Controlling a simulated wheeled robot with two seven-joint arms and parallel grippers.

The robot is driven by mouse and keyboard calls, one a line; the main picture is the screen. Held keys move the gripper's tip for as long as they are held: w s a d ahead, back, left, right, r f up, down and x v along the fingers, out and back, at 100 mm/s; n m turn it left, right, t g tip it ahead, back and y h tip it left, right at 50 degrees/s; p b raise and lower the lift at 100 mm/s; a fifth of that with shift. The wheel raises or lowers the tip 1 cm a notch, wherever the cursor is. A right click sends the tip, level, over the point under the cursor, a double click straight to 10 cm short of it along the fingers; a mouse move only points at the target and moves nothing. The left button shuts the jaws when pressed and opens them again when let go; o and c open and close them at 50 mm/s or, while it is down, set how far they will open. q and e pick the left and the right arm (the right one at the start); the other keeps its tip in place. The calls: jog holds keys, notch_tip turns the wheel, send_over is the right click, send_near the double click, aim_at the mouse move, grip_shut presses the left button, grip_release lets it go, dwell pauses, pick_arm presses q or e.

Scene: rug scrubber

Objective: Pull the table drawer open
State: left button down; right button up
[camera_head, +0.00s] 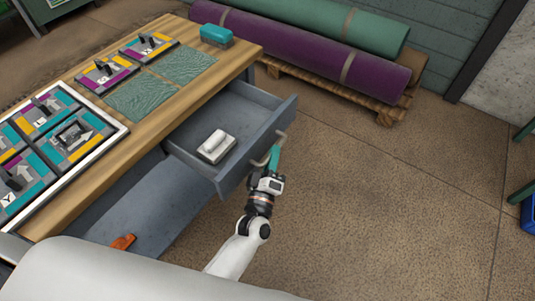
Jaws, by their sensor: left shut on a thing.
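The table (236,60) has a wooden top and stands at the left. Its grey drawer (245,105) is pulled well out toward the right, and its inside shows. A white scrubber with a raised handle (216,146) lies in the drawer. My left gripper (273,160) is at the handle's near end, outside the drawer front, and is shut on the handle. The exact finger contact is small and partly hidden. My right gripper is not in view.
On the tabletop are a framed tile board (122,127), loose patterned tiles, teal mats (185,64) and a teal brush (216,34). An orange item (123,241) lies on the lower shelf. Rolled rugs (300,45) lie on a pallet behind.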

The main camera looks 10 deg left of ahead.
pick_arm(q)
jog(key=c, duration=1.5)
grip_release()
jog(key=v, duration=1.2)
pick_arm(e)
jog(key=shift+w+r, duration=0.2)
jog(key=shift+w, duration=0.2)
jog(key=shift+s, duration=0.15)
